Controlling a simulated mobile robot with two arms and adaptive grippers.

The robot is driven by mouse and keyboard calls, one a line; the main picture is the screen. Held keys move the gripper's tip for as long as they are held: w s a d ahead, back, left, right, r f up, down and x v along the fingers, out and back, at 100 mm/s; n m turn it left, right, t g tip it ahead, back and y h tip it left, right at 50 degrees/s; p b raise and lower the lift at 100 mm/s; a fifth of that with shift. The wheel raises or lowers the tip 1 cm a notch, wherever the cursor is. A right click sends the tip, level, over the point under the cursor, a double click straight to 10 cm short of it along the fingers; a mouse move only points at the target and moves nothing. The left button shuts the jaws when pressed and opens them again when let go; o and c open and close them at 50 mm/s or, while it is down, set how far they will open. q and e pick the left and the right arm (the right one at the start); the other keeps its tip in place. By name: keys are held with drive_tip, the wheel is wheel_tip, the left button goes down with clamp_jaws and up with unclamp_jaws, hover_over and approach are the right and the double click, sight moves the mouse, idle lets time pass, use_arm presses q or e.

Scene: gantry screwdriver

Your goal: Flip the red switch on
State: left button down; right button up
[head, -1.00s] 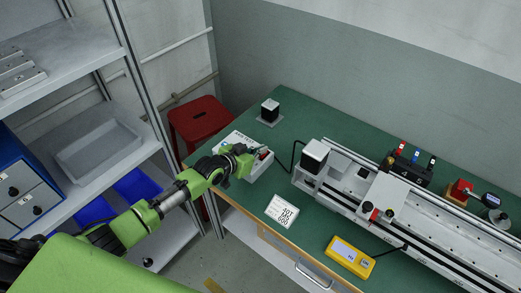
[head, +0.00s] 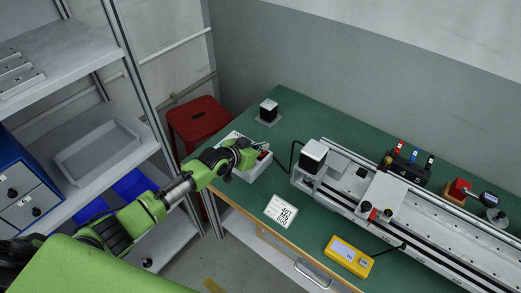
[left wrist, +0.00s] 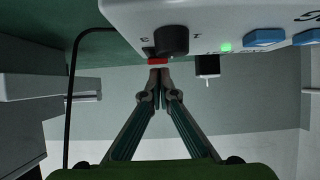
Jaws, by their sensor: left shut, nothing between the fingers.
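The white control box (head: 252,172) sits at the left end of the green bench. In the left wrist view the box (left wrist: 130,14) fills the top, with the red switch (left wrist: 158,61) on it beside a black knob (left wrist: 172,40). My left gripper (left wrist: 159,72) is shut and empty, its fingertips at the red switch, touching it or very close; I cannot tell which. The switch's position is not clear. In the head view my left gripper (head: 257,150) is over the box and hides part of it. My right gripper is not in view.
The box also has a lit green lamp (left wrist: 226,47) and blue buttons (left wrist: 264,37). A long linear gantry (head: 430,226) lies to the right. A yellow meter (head: 348,257) and a white label card (head: 281,211) lie on the bench. A red stool (head: 196,121) stands behind.

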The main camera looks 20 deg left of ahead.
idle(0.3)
use_arm(q)
wheel_tip(320, 180, up, 5)
drive_tip(key=p, duration=0.4)
drive_tip(key=shift+s+a, duration=0.15)
drive_tip(key=shift+s, duration=0.35)
drive_tip(key=s+a+r+b, duration=0.1)
drive_tip(key=s+a+r, duration=0.1)
drive_tip(key=s+r, duration=0.3)
drive_tip(key=shift+s+r, duration=0.3)
drive_tip(key=shift+r, duration=0.25)
